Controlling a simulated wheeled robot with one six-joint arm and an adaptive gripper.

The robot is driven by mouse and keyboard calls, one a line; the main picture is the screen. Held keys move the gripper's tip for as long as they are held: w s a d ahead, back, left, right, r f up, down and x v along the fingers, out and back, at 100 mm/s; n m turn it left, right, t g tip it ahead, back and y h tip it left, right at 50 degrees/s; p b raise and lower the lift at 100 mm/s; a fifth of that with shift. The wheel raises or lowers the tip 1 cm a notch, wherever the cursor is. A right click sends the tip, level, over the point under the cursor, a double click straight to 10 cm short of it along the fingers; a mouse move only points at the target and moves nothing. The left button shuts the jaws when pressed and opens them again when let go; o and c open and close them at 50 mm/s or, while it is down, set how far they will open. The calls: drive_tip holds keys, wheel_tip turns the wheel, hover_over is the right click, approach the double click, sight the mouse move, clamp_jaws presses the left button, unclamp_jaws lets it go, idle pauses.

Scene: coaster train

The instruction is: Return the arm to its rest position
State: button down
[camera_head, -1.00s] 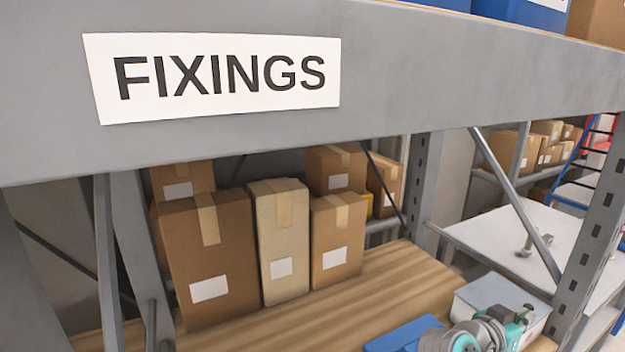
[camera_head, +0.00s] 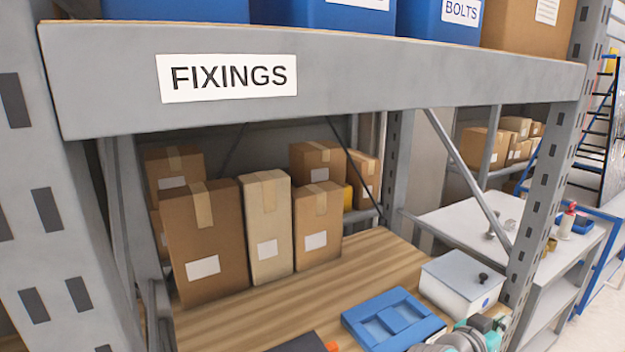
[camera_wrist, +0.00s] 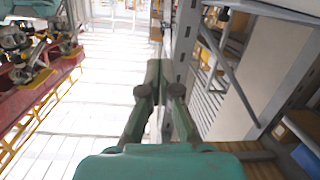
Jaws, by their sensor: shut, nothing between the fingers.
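My gripper (camera_wrist: 156,80) shows in the wrist view, its green fingers together at the middle and nothing between them. It is apart from a grey rack upright (camera_wrist: 184,55) that stands just to its right. In the head view only part of my arm (camera_head: 470,338) shows, low at the bottom right in front of the rack. My fingertips cannot be made out there.
A grey rack beam (camera_head: 400,80) labelled FIXINGS crosses the head view. Below it, a wooden shelf (camera_head: 270,310) holds cartons (camera_head: 267,225), a blue tray (camera_head: 392,318) and a grey box (camera_head: 462,283). The wrist view shows open pale floor (camera_wrist: 105,100) on the left.

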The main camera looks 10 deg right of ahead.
drive_tip(key=s+a+f+n+t+y, duration=0.3)
drive_tip(key=s+a+f+n+y, duration=0.2)
drive_tip(key=s+a+f, duration=0.45)
drive_tip(key=s+a+f+n+t+y, duration=0.45)
drive_tip(key=a+f, duration=0.25)
drive_tip(key=f, duration=0.5)
drive_tip(key=s+a+n+y, duration=0.35)
drive_tip(key=s+a, duration=0.35)
drive_tip(key=s, duration=0.5)
drive_tip(key=s+a+r+y, duration=0.1)
drive_tip(key=s+r, duration=0.2)
drive_tip(key=s, duration=0.3)
drive_tip(key=s+a+r+m+t, duration=0.1)
drive_tip(key=s+r, duration=0.2)
drive_tip(key=s, duration=0.4)
drive_tip(key=shift+s+a+y, duration=0.2)
drive_tip(key=shift+a+y, duration=0.15)
drive_tip(key=shift+y, duration=0.05)
